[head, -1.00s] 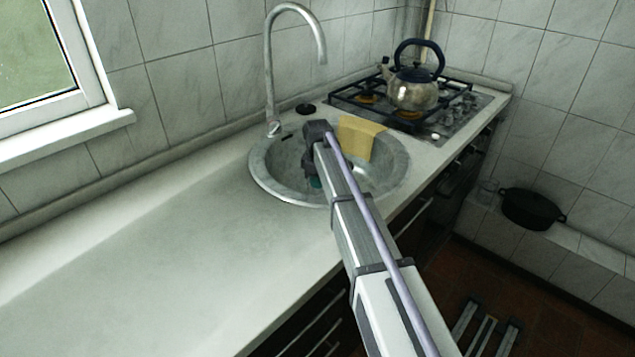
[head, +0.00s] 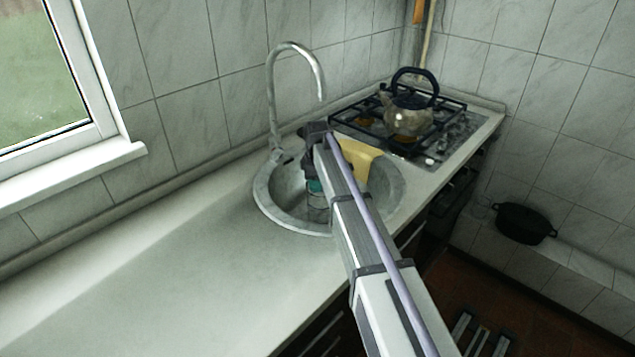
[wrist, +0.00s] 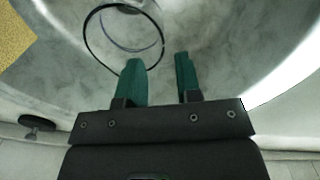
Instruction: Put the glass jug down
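The glass jug (head: 318,212) is clear and hard to make out; it shows low in the sink (head: 268,205), under my gripper (head: 316,187). In the wrist view its dark round rim (wrist: 84,34) lies beyond my fingers. My gripper in the wrist view (wrist: 162,62) has two green fingers with a clear gap between them. The left finger overlaps the lower edge of the rim, and the right finger is just outside it. Nothing solid shows clamped between them. Whether the jug's base touches the sink floor is hard to tell.
A curved tap (head: 270,95) rises behind the sink. A yellow cloth (head: 358,157) hangs over the sink's far edge. A kettle (head: 408,115) stands on the gas hob (head: 345,118). A black pot (head: 524,223) sits on a low ledge. The worktop (head: 150,285) at left is bare.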

